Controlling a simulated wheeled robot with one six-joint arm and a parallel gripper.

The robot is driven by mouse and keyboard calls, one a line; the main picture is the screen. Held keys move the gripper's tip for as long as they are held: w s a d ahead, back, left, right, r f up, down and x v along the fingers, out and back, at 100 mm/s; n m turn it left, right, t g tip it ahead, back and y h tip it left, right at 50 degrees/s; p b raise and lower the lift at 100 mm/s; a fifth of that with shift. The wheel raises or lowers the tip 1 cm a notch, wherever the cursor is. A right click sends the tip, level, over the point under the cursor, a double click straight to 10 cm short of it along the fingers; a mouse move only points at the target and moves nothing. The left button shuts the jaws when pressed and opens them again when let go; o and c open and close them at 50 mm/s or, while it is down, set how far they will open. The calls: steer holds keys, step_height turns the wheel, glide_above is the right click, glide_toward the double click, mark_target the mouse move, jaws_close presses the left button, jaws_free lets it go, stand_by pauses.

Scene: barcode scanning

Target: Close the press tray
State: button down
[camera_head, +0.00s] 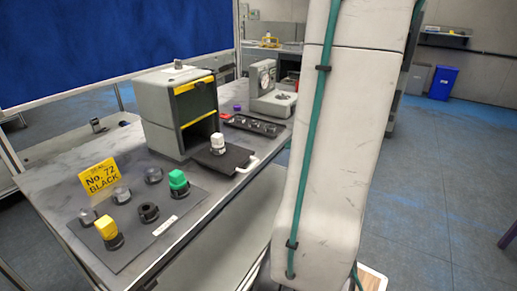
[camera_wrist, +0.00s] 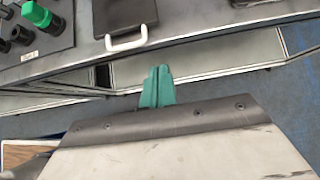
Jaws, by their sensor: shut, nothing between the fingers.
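The press (camera_head: 180,110) is a grey box with yellow bars and an open front, standing on the bench. Its dark tray (camera_head: 228,158) is slid out toward the bench's front edge, with a white handle (camera_head: 247,165) at its front. A white-capped piece (camera_head: 217,143) stands on the tray. In the wrist view, the tray (camera_wrist: 122,14) and handle (camera_wrist: 126,41) show at the top. My gripper (camera_wrist: 158,72), with green fingers, is shut and empty. It is apart from the handle, below and to its right in that view.
A dark mat (camera_head: 136,217) holds several knobs, including a green one (camera_head: 178,182) and a yellow one (camera_head: 106,228). A yellow sign (camera_head: 99,176) reads No. 72 BLACK. A black parts tray (camera_head: 255,125) and a gauge device (camera_head: 268,92) stand behind the press tray.

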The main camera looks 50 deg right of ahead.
steer(key=w+r+x, duration=0.2)
steer(key=x, duration=1)
steer(key=shift+w+f, duration=0.2)
